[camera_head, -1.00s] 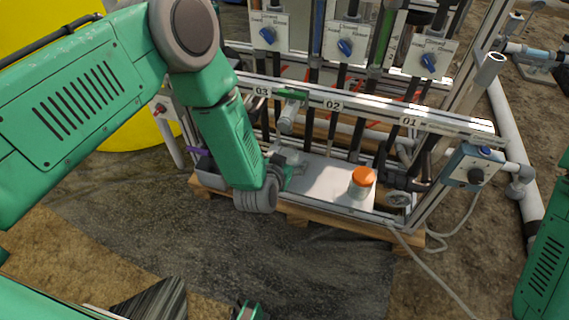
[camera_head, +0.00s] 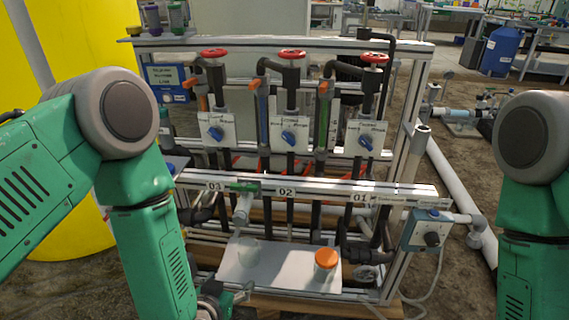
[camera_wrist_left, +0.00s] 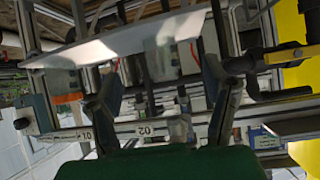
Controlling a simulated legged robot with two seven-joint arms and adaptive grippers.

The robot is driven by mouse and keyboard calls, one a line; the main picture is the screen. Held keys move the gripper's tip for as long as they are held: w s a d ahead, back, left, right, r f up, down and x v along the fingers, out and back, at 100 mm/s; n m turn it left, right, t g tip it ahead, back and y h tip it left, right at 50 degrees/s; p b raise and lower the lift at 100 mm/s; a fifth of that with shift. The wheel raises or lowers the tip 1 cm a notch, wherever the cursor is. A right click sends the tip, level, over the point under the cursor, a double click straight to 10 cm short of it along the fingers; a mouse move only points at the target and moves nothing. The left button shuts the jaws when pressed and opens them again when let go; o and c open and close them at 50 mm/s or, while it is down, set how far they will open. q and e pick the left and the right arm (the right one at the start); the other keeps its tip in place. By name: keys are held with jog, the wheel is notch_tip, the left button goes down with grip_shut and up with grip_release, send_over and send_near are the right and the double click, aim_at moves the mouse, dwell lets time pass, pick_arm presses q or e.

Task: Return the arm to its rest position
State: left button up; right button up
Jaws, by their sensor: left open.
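My left arm comes in from the left, with its forearm hanging down. My left gripper (camera_head: 228,296) is at the lower edge of the head view, at the front left corner of the white shelf (camera_head: 290,278). It is open, with nothing seen between its fingers. In the left wrist view its two fingers (camera_wrist_left: 163,88) stand apart, with the skid behind them upside down. A clear beaker (camera_head: 248,252) stands on the shelf, apart from the gripper. My right arm shows at the right edge; its gripper is out of view.
A jar with an orange lid (camera_head: 326,262) stands on the shelf's right. A green-handled valve (camera_head: 243,190) sticks out from the labelled rail (camera_head: 320,192) above. A control box (camera_head: 428,230) is at the right post. A yellow tank (camera_head: 85,45) stands behind my left arm.

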pick_arm(q)
jog(key=s+a+f+g, duration=0.2)
jog(key=s+a+g, duration=0.2)
jog(key=s, duration=0.4)
jog(key=s+a+f+g+y, duration=0.1)
jog(key=s+a+f+g, duration=0.2)
jog(key=s, duration=0.4)
jog(key=s+a+f+g, duration=0.2)
jog(key=s+a+g, duration=0.25)
jog(key=s, duration=0.35)
notch_tip(320, 180, up, 16)
jog(key=p, duration=1.5)
jog(key=shift+s+a+n+t+p, duration=0.2)
jog(key=shift+a+n+t+p, duration=0.15)
jog(key=shift+a+n, duration=0.1)
